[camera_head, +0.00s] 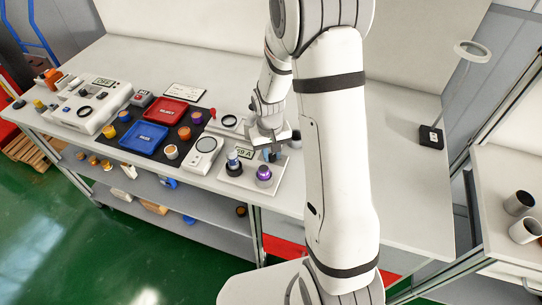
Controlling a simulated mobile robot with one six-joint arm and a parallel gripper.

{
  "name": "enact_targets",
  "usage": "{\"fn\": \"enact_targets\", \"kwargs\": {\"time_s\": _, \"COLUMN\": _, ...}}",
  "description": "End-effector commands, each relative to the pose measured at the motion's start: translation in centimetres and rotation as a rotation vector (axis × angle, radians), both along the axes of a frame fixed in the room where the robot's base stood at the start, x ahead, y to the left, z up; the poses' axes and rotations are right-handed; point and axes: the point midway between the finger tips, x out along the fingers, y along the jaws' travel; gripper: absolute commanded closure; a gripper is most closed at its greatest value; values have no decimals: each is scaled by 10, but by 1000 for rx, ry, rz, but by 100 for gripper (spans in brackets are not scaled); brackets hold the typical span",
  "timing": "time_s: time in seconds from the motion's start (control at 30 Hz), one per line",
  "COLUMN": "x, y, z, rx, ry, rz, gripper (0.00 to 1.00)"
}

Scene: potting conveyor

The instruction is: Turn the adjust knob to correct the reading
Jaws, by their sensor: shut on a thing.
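A white panel (227,181) lies near the front edge of the bench, right of the middle of the row. Its small display (243,154) is partly covered and seems to end in "9 A". My gripper (271,153) is lowered over the panel's back right part, beside the display. It is shut on a small dark blue piece, which I take to be the adjust knob (272,156). The jaws hide most of it, so its pointer and turn cannot be seen.
A round dial device (204,155) stands left of the panel. Red (166,112) and blue (144,138) trays lie on a dark mat among several small knob-like parts. A magnifier lamp base (431,137) stands far right. My arm covers the bench's middle right.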

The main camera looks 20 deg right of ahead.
Motion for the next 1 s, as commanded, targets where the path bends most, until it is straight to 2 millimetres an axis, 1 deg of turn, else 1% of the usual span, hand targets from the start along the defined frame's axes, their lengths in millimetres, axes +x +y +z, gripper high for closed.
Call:
{"fn": "enact_targets", "kwargs": {"time_s": 0.1, "x": 0, "y": 0, "z": -2, "rx": 0, "ry": -3, "rz": -60, "gripper": 100}}
{"fn": "enact_targets", "kwargs": {"time_s": 0.3, "x": 0, "y": 0, "z": -1, "rx": 0, "ry": -1, "rz": -126, "gripper": 100}}
{"fn": "enact_targets", "kwargs": {"time_s": 0.8, "x": 0, "y": 1, "z": 0, "rx": 0, "ry": -1, "rz": -147, "gripper": 100}}
{"fn": "enact_targets", "kwargs": {"time_s": 0.83, "x": 0, "y": 1, "z": 0, "rx": 0, "ry": -1, "rz": -146, "gripper": 76}}
{"fn": "enact_targets", "kwargs": {"time_s": 1.0, "x": 0, "y": 1, "z": 0, "rx": 0, "ry": -1, "rz": -146, "gripper": 62}}
